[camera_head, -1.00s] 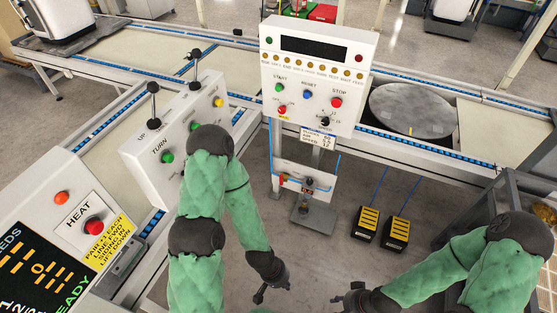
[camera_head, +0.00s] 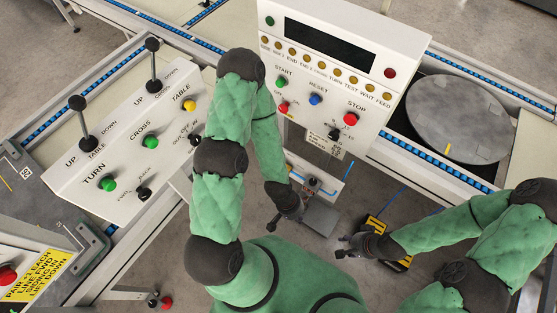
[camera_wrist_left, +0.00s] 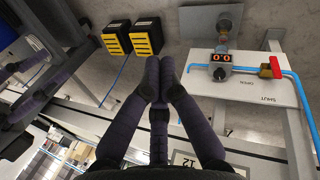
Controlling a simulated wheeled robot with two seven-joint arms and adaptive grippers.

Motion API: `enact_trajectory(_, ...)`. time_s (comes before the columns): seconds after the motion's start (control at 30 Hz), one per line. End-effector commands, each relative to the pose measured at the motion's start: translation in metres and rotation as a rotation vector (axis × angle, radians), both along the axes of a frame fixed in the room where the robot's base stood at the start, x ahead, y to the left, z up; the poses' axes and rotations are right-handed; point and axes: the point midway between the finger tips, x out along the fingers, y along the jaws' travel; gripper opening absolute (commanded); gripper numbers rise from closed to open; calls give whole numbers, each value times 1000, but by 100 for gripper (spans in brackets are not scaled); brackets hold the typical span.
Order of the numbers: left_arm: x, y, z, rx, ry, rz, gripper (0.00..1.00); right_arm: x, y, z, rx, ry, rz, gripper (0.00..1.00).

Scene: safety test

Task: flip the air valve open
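The air valve's red handle (camera_wrist_left: 274,67) is on a blue pipe at the right of the left wrist view. It is mounted on a white plate (camera_wrist_left: 250,97) lettered OPEN and SHUT. I cannot tell which word the handle points to. In the head view the white plate (camera_head: 329,187) is below the control box, partly hidden by my left arm. My left gripper (camera_head: 284,220) hangs near the plate; in the wrist view its fingers (camera_wrist_left: 159,62) are together, empty, and apart from the valve. My right gripper (camera_head: 341,246) is to the right, its fingertips apart and empty.
A control box (camera_head: 350,65) with buttons stands above the plate. A second box (camera_head: 125,150) with levers stands at the left. Yellow-and-black pedals (camera_wrist_left: 132,38) are on the floor. Conveyor rails (camera_head: 440,162) run behind; a round plate (camera_head: 455,118) is at the right.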

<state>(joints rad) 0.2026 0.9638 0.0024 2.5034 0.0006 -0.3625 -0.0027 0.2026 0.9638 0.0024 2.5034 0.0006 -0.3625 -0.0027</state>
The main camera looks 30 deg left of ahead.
Motion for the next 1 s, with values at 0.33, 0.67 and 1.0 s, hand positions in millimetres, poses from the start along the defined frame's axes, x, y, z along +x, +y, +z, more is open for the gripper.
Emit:
enact_trajectory(0.33, 9, 2, -7, -1, 6, 27, 0, 0, 0, -2, 0, 1, 0, 40)
enact_trajectory(0.67, 120, 54, -87, -10, 135, 395, 0, 0, 0, -19, 0, 0, 0, 40)
enact_trajectory(1.0, 224, 174, -156, 28, 312, 886, 0, 0, 0, -39, 0, 0, 0, 40)
